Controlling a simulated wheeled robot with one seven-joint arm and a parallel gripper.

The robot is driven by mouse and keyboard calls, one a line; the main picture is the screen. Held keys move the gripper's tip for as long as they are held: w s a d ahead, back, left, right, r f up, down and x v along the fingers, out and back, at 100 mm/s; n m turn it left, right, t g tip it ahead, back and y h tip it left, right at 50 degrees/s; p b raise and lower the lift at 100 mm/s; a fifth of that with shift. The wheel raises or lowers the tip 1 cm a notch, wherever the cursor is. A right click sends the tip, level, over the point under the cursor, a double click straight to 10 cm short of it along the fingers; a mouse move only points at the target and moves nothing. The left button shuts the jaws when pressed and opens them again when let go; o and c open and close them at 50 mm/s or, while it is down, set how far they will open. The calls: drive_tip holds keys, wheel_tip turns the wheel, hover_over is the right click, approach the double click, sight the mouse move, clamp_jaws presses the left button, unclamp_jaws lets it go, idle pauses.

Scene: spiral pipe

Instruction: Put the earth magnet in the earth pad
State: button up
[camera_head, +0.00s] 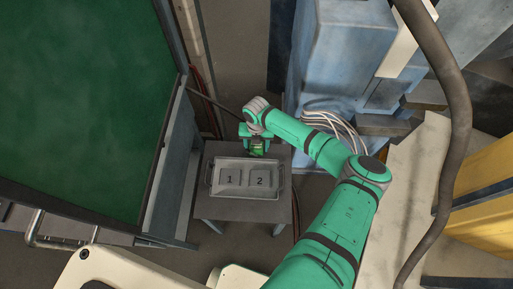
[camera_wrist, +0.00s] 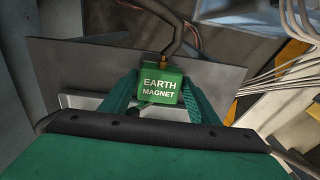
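The earth magnet (camera_wrist: 160,86) is a green block with white "EARTH MAGNET" lettering and a brass fitting on its far side. It sits between the two green fingers of my gripper (camera_wrist: 159,80), which lie against its sides. In the head view, my gripper (camera_head: 257,146) points down with the magnet at the back edge of a small grey table (camera_head: 223,209). A grey tray (camera_head: 245,193) on that table has two raised pads, marked 1 (camera_head: 230,179) and 2 (camera_head: 260,181). No pad reads "earth". I cannot tell whether the magnet touches the table.
A dark cable (camera_wrist: 172,38) runs from the magnet's fitting. A large green panel (camera_head: 80,90) stands left of the table. Blue-grey machinery (camera_head: 345,50) and loose white wires (camera_head: 335,122) are behind and right. A thick hose (camera_head: 457,120) hangs at right.

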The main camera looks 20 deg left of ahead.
drive_tip(key=c, duration=1)
clamp_jaws()
drive_tip(key=shift+r, duration=0.2)
